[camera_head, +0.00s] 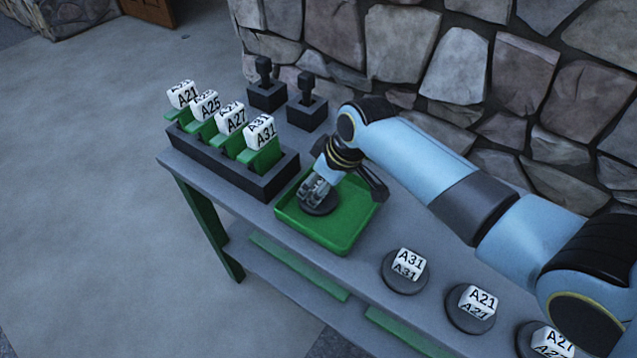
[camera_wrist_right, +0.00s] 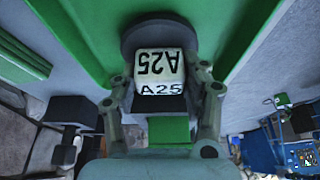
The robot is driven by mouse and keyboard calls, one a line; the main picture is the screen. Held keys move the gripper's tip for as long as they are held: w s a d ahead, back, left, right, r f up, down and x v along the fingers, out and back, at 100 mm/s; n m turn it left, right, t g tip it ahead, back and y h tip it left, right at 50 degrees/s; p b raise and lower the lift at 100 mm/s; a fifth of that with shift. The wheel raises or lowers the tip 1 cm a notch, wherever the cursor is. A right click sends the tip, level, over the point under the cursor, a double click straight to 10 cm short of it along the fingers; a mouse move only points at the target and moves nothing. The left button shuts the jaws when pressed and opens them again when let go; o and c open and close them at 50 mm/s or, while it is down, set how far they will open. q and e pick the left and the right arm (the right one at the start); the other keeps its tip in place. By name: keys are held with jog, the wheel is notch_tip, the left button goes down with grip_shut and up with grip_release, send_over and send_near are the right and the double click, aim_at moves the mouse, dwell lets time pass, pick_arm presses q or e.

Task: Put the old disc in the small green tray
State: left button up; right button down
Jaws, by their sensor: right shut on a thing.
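My right gripper (camera_head: 317,188) points down over the left part of the small green tray (camera_head: 355,232). It is shut on the white block (camera_wrist_right: 159,66) marked A25 on top of a dark round disc (camera_head: 318,206). The disc also shows in the right wrist view (camera_wrist_right: 140,32), with a finger on each side of the block. In the head view the disc is inside the tray's outline, at or just above its floor; I cannot tell whether it touches. The gripper hides part of the disc. My left gripper is not in view.
A black rack (camera_head: 240,172) with several green labelled pieces stands left of the tray. Two black stands (camera_head: 266,95) (camera_head: 307,112) are behind. Dark discs marked A31 (camera_head: 403,283), A21 (camera_head: 470,318) and A27 (camera_head: 528,345) lie to the right. A stone wall rises behind the table.

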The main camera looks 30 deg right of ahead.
jog(key=c, duration=0.7)
grip_release()
jog(key=shift+o, duration=0.2)
jog(key=shift+s+d+r, duration=0.1)
jog(key=shift+r, duration=0.4)
jog(key=p+v, duration=0.1)
jog(key=v, duration=1)
jog(key=shift+p, duration=0.3)
jog(key=shift+r, duration=0.1)
